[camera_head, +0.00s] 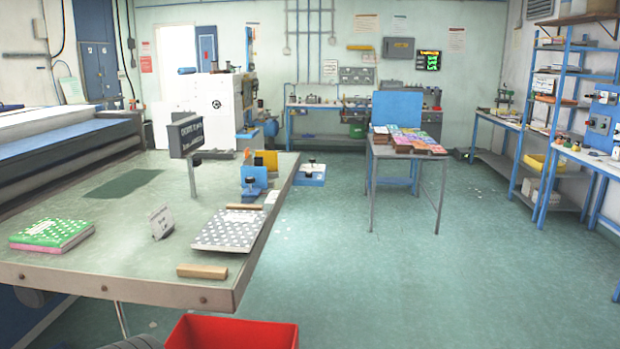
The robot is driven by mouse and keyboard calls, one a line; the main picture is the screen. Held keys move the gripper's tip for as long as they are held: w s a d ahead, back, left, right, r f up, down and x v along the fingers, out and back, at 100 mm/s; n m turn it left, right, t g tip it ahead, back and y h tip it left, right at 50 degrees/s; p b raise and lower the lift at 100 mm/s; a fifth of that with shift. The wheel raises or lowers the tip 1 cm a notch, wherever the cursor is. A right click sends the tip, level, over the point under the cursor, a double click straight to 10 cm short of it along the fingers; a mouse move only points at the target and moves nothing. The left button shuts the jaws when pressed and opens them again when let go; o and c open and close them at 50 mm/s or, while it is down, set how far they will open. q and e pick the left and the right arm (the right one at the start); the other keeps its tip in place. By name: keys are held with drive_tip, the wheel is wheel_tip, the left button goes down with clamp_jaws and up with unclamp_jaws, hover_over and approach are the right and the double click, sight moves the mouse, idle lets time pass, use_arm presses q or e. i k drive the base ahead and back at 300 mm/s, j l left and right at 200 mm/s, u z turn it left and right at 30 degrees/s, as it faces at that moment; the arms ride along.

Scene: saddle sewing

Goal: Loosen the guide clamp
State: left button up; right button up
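Two blue fittings with dark knobs are at the right edge of the near table; I cannot tell for sure which is the guide clamp. One blue fitting (254,179) stands upright on the table beside a yellow-orange block (267,160). The other, a flat blue block (310,176) with a small dark knob on top, sits just past the table's right edge. Both are too small to tell whether a clamp is tight or loose. Neither of my grippers is in view, and nothing is seen touching the fittings.
The near table (95,272) carries a patterned grey booklet stack (229,231), a green-and-pink stack (52,234), a wooden block (202,271) and a dark sign on a post (186,137). A red bin (232,333) stands below. Floor (400,285) to the right is clear.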

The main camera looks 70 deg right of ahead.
sight(250, 180)
drive_tip(key=z, duration=2.05)
drive_tip(key=l+u, duration=0.1)
drive_tip(key=l, duration=1.1)
drive_tip(key=i+l+u, duration=0.1)
drive_tip(key=l, duration=0.2)
drive_tip(key=i+l, duration=0.2)
drive_tip(key=i+l+u, duration=0.15)
drive_tip(key=l, duration=0.3)
drive_tip(key=i+l, duration=0.15)
drive_tip(key=l, duration=0.15)
drive_tip(key=i+l+u, duration=0.15)
drive_tip(key=l, duration=0.2)
drive_tip(key=i+l+u, duration=0.1)
drive_tip(key=i+l, duration=0.2)
drive_tip(key=i, duration=0.25)
drive_tip(key=i+l+u, duration=0.15)
drive_tip(key=i+l, duration=0.2)
drive_tip(key=i, duration=0.2)
drive_tip(key=i+l+u, duration=0.1)
drive_tip(key=i+l, duration=0.3)
drive_tip(key=i, duration=0.1)
